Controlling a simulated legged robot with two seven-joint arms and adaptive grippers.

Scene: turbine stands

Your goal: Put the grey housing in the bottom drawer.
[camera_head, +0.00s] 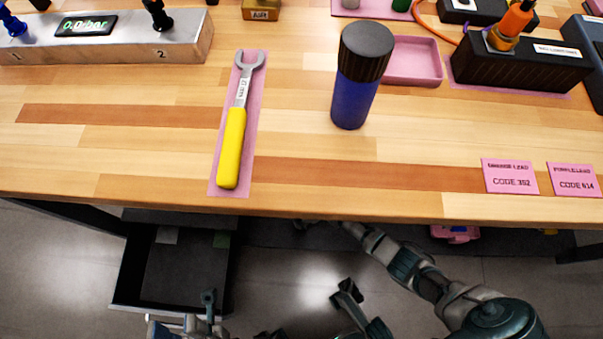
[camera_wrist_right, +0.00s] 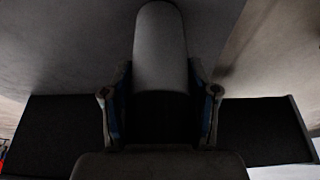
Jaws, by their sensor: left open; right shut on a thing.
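The grey housing (camera_wrist_right: 160,45), a long rounded grey piece, is between the fingers of my right gripper (camera_wrist_right: 160,98) in the right wrist view, which is shut on it. In the head view my right arm reaches under the table's front edge, which hides the housing and most of that gripper. An open dark drawer (camera_head: 170,297) sticks out below the table at left; I cannot tell its level. A grey patch and a green patch show inside it. My left gripper (camera_head: 278,298) is open and empty at the bottom of the head view, right of the drawer.
The wooden table (camera_head: 430,150) overhangs the drawer. On it are a yellow-handled wrench (camera_head: 232,145), a blue bottle (camera_head: 355,95), a pink tray (camera_head: 415,62), a pressure gauge block (camera_head: 120,45) and pink code cards (camera_head: 510,177). A pink thing (camera_head: 455,233) shows under the table.

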